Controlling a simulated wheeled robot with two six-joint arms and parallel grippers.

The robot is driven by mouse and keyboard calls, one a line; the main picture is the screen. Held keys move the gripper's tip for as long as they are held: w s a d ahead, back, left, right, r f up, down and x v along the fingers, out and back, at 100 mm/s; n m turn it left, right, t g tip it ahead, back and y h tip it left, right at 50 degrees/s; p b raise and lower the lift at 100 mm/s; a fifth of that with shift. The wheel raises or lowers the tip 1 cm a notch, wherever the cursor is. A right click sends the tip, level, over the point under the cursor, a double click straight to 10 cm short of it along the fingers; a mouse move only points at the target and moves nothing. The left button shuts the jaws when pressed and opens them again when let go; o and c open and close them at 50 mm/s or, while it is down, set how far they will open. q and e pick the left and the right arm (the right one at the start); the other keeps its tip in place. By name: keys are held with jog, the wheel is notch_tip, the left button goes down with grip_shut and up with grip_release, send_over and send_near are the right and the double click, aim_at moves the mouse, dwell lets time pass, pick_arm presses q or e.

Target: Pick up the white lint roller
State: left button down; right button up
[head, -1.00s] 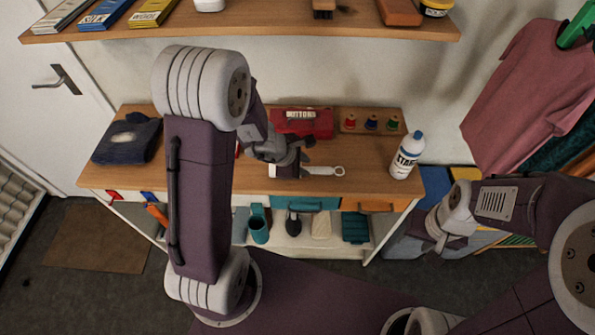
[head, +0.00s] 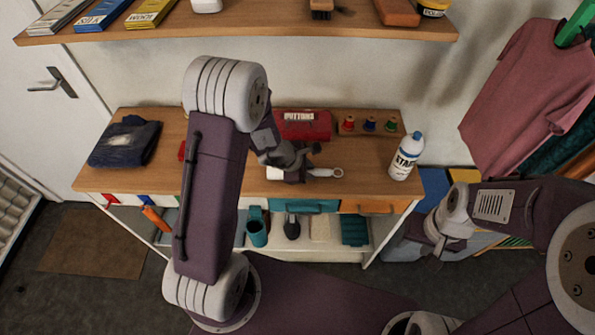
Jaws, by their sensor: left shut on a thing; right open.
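The white lint roller lies along the front of the wooden table top (head: 365,187). Its white roller end (head: 274,173) shows left of my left gripper, and its pale handle (head: 326,172) with a ring end shows to the right. My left gripper (head: 298,172) is shut on the lint roller across its middle and hides that part. I cannot tell whether the roller still touches the table. My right gripper (head: 437,255) is open and empty, low to the right of the table.
A red button box (head: 302,126), thread spools (head: 369,124) and a starch bottle (head: 406,156) stand on the table. Folded dark jeans (head: 125,142) lie at its left. A shelf (head: 250,26) hangs above. Teal and orange drawers (head: 366,206) sit under the table's front edge.

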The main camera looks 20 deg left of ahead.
pick_arm(q)
notch_tip(320, 180, up, 5)
jog(key=p, duration=0.2)
jog(key=shift+f+p, duration=0.15)
jog(key=shift+p, duration=0.15)
jog(key=shift+s+d+b, duration=0.45)
jog(key=shift+s+b, duration=0.15)
jog(key=shift+s, duration=0.05)
jog(key=s+d+r, duration=0.5)
jog(key=s+r, duration=0.1)
jog(key=s, duration=0.2)
jog(key=shift+s+r, duration=0.15)
jog(key=shift+s, duration=0.1)
jog(key=shift+d, duration=0.15)
